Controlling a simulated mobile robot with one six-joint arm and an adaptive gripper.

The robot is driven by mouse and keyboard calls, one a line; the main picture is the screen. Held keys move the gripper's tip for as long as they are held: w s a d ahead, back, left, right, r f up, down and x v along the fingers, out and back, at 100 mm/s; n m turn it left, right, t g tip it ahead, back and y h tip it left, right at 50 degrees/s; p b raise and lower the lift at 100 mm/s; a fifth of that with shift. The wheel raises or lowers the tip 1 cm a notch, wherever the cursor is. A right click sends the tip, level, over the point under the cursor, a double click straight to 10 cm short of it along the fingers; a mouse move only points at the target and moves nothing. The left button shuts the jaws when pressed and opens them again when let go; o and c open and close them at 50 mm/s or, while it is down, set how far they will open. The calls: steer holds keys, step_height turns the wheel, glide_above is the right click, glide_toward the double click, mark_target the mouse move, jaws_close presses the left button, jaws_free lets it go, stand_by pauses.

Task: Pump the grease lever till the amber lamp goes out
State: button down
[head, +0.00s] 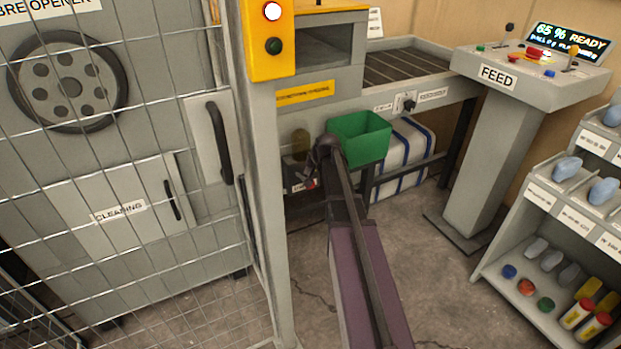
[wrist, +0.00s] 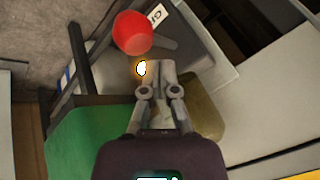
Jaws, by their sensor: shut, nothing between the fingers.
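A red ball knob (wrist: 132,33), which looks like the grease lever's end, is in the upper part of the wrist view. A partly hidden label beginning "GR" (wrist: 158,13) is beside it. A small lamp (wrist: 141,68) glows bright white-yellow below the knob, so it appears lit. My gripper (wrist: 160,66) is shut and empty, its tips just right of the lamp in the picture and apart from the knob. In the head view my gripper (head: 314,178) is low by the machine, left of the green bin; my arm hides most of the lever there.
The green bin (head: 360,138) stands close right of my gripper and also shows in the wrist view (wrist: 85,150). An olive reservoir (head: 300,144) is just behind. A mesh fence and its post (head: 270,180) stand left. The FEED console (head: 520,80) and a shelf stand right.

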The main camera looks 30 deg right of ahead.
stand_by(0.3)
steer(key=shift+w+r+p, duration=0.2)
steer(key=shift+r+p, duration=0.6)
steer(key=shift+w+r+p, duration=0.2)
steer(key=shift+r+p, duration=0.6)
steer(key=shift+r, duration=0.05)
steer(key=shift+w+r+p, duration=0.2)
steer(key=shift+r+p, duration=0.6)
steer(key=shift+r, duration=0.1)
stand_by(1.0)
steer(key=r+p, duration=0.1)
steer(key=p, duration=0.1)
steer(key=w+r+p, duration=0.1)
steer(key=r, duration=0.1)
steer(key=shift+r+p, duration=0.2)
steer(key=shift+p, duration=0.15)
steer(key=shift+f, duration=0.15)
steer(key=f+b, duration=0.2)
steer(key=b, duration=0.1)
steer(key=s+f+b, duration=0.1)
steer(key=f+b, duration=0.1)
steer(key=f, duration=0.1)
steer(key=s+f+b, duration=0.1)
steer(key=f+b, duration=0.2)
steer(key=shift+s+f+b, duration=0.1)
steer(key=shift+f+b, duration=0.05)
steer(key=shift+b, duration=0.15)
stand_by(0.3)
